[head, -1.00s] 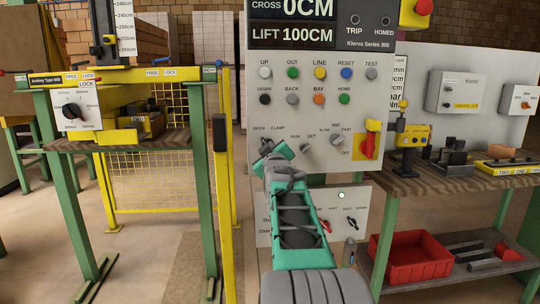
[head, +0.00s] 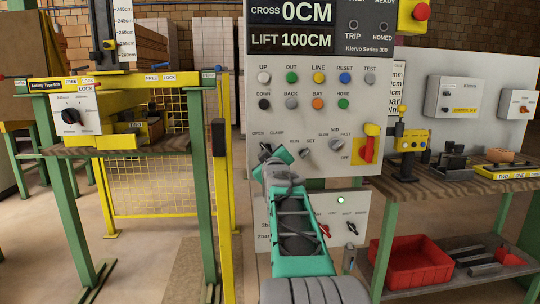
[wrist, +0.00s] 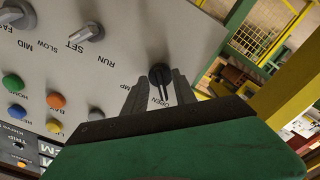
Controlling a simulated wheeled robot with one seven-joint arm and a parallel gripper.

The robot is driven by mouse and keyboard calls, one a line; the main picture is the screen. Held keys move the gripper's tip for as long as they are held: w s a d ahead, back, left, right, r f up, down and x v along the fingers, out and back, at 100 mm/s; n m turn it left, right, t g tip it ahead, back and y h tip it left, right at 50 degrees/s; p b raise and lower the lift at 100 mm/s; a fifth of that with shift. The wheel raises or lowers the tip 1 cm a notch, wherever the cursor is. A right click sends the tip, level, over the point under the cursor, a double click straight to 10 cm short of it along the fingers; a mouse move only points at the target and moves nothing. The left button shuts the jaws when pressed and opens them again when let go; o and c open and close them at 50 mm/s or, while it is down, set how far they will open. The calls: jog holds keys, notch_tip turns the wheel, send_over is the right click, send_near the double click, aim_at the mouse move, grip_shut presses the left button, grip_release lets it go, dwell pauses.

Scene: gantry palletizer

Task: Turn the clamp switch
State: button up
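The clamp switch (wrist: 158,75) is a dark round knob with a narrow grip on the grey control panel. In the wrist view it sits between my gripper's two grey fingers (wrist: 160,94), and its grip appears to point toward the OPEN lettering. The CLAMP lettering is partly hidden by the left finger. The fingers stand apart on either side of the knob, with gaps that still show, so I see no firm contact. In the head view my gripper (head: 273,153) is at the panel's left side below the OPEN and CLAMP labels, hiding most of the switch.
The RUN/SET knob (head: 308,154), the speed knob (head: 335,145) and the red main switch (head: 366,148) are to the right on the panel. Coloured buttons (head: 318,78) sit above. A yellow post (head: 224,180) stands close to the panel's left edge.

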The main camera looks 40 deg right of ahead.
jog(key=v, duration=0.7)
jog(key=shift+s+a, duration=0.25)
jog(key=shift+s, duration=0.1)
jog(key=shift+a, duration=0.1)
jog(key=a+f+g+y+p, duration=0.25)
jog(key=a+p, duration=0.35)
jog(key=a, duration=0.4)
jog(key=a+f+g+y+p, duration=0.1)
jog(key=a+y+p, duration=0.4)
jog(key=a, duration=0.4)
jog(key=s+a+f+g+p, duration=0.2)
jog(key=s+a+p, duration=0.1)
jog(key=s+a, duration=0.3)
jog(key=s+a+f+g+y+p, duration=0.1)
jog(key=s+a+f+g+p, duration=0.1)
jog(key=s, duration=0.5)
jog(key=s+a+f+m+g+y+p, duration=0.1)
jog(key=s+a+f+g+p, duration=0.2)
jog(key=s+a+p, duration=0.3)
jog(key=a+g, duration=0.1)
jog(key=a, duration=0.2)
jog(key=shift+s+a, duration=0.3)
